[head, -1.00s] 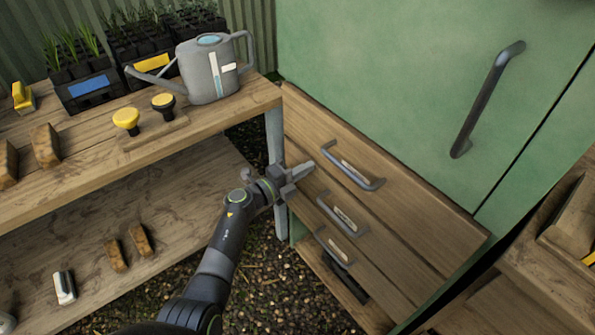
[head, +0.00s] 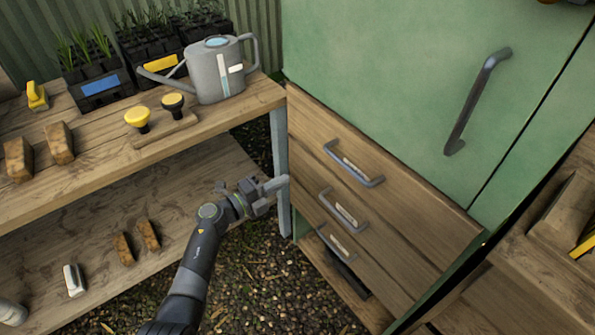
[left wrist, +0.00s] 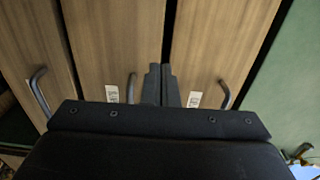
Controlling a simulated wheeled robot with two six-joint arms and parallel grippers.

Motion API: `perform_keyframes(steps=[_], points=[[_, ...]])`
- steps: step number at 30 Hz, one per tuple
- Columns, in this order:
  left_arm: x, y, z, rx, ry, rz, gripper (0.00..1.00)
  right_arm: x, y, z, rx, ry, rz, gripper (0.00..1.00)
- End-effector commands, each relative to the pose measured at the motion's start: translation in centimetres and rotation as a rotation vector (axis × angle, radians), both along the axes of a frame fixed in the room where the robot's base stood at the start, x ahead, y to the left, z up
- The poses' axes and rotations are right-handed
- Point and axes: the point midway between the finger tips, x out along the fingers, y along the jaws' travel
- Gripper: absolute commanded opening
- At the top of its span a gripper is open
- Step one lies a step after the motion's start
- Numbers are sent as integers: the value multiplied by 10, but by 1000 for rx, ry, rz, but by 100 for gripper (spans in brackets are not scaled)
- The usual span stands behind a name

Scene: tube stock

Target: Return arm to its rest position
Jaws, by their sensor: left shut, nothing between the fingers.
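My left gripper (head: 277,184) is shut and empty. In the head view its arm comes up from the bottom, and the fingers point right, in front of the bench's grey leg and left of the drawers. In the left wrist view the shut fingers (left wrist: 160,85) lie side by side, with wooden drawer fronts behind them. The drawer cabinet has a top drawer (head: 397,194), a middle drawer and a lower drawer, each with a grey handle and a pale label. The drawers look closed. My right gripper does not show.
A wooden bench (head: 60,185) stands at left with a watering can (head: 217,72), seedling trays (head: 98,85) and yellow-topped tools (head: 138,118). Its lower shelf (head: 100,225) holds brown blocks. A green cabinet door (head: 390,80) is above the drawers. Gravel (head: 265,285) lies open between.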

Motion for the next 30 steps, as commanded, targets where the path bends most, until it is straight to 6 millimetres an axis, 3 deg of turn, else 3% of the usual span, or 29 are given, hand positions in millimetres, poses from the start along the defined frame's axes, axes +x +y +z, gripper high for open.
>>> perform_keyframes(steps=[7, 20, 23, 25, 28, 30], points=[[-22, 32, 0, 1, 0, 1, 0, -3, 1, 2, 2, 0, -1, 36], [-28, 46, -7, -35, 42, 36, 0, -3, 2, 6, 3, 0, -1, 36], [-32, 65, -25, -119, 146, 139, 0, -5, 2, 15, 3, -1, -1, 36], [-39, 87, -47, -203, 259, 257, 0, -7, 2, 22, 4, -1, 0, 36], [-61, 128, -93, -327, 458, 467, 0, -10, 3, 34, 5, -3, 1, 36], [-86, 158, -130, -402, 604, 623, 0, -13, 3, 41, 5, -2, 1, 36]])
